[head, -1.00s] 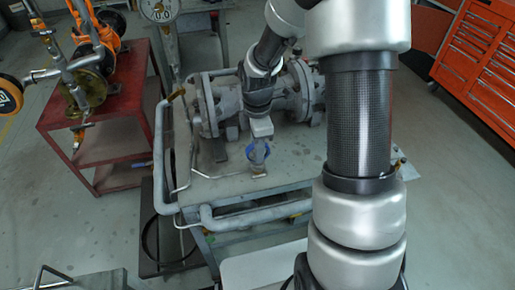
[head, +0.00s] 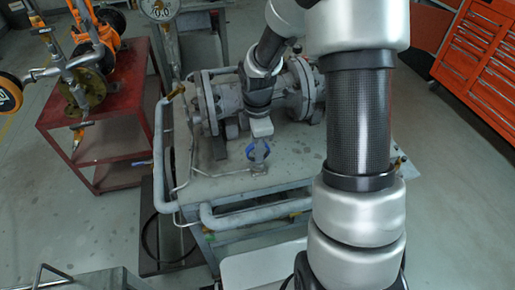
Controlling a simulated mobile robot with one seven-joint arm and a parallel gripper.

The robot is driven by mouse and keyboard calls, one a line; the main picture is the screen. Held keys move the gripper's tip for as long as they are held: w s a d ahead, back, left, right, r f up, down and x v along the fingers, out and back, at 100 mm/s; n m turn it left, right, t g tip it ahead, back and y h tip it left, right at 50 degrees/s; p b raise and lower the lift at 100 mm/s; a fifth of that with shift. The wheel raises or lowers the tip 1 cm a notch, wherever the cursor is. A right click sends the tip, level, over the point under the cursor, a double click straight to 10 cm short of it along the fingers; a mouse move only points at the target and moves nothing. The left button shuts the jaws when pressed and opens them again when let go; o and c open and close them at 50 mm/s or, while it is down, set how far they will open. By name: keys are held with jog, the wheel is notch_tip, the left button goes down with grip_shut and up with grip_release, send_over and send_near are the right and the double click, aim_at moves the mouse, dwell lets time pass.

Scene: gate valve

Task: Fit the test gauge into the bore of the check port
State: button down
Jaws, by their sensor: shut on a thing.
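My gripper (head: 259,149) points down over the near part of the grey bench top, in front of the flanged valve (head: 232,102). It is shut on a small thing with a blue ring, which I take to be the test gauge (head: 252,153). Its dial face is not readable, and its lower end is too small to tell whether it touches anything. I cannot pick out the check port or its bore; the gripper and arm cover part of that area.
A grey pipe (head: 250,212) runs along the bench's front and left sides. A dial gauge (head: 160,9) stands behind. A red table (head: 115,140) with pipe fittings is at left, an orange tool cabinet (head: 480,70) at right. The bench top (head: 205,180) left of my gripper is largely clear.

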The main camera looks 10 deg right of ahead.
jog(key=shift+f, duration=0.4)
dwell(0.5)
jog(key=c, duration=1.4)
grip_release()
jog(key=shift+c, duration=0.2)
jog(key=shift+o, duration=0.4)
jog(key=o, duration=0.4)
jog(key=shift+r+p, duration=3.15)
jog(key=shift+r, duration=0.85)
jog(key=shift+r, duration=0.1)
